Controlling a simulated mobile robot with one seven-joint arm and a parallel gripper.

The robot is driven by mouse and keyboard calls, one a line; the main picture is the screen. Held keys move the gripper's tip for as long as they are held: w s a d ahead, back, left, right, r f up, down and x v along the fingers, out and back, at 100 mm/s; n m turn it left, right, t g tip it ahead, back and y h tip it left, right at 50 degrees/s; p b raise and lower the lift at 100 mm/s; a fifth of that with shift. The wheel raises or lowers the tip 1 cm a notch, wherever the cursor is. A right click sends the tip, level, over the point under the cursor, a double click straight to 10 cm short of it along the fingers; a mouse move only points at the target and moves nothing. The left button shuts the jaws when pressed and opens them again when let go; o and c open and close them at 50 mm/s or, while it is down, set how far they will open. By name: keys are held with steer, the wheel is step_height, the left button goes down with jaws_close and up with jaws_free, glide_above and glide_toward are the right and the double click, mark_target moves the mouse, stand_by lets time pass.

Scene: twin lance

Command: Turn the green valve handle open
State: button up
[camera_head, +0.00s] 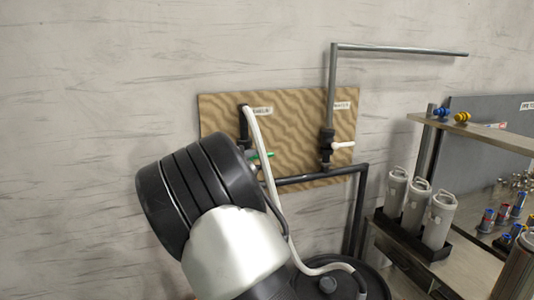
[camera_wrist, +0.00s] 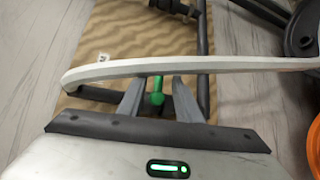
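The green valve handle (camera_head: 262,156) shows as a small green lever on the left pipe of a tan wavy-patterned board; my arm hides part of this area in the head view. In the wrist view the green handle (camera_wrist: 157,93) lies in the gap between the two fingers of my gripper (camera_wrist: 158,82), with space visible on both sides. The gripper is open. A white hose (camera_wrist: 190,66) crosses the view at the fingertips and the handle's far end. My gripper is hidden behind my arm in the head view.
A second valve with a white handle (camera_head: 343,145) sits on the right pipe of the board (camera_head: 295,110). The white hose (camera_head: 268,165) runs down to a dark drum (camera_head: 376,284). A workbench with grey canisters (camera_head: 416,207) stands at right. An orange object (camera_wrist: 304,130) is at the wrist view's right edge.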

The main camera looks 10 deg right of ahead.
mark_target(265, 156)
steer(key=p+x, duration=0.2)
steer(key=x, duration=0.6)
steer(key=shift+w+d, duration=0.2)
steer(key=shift+w, duration=0.05)
jaws_close()
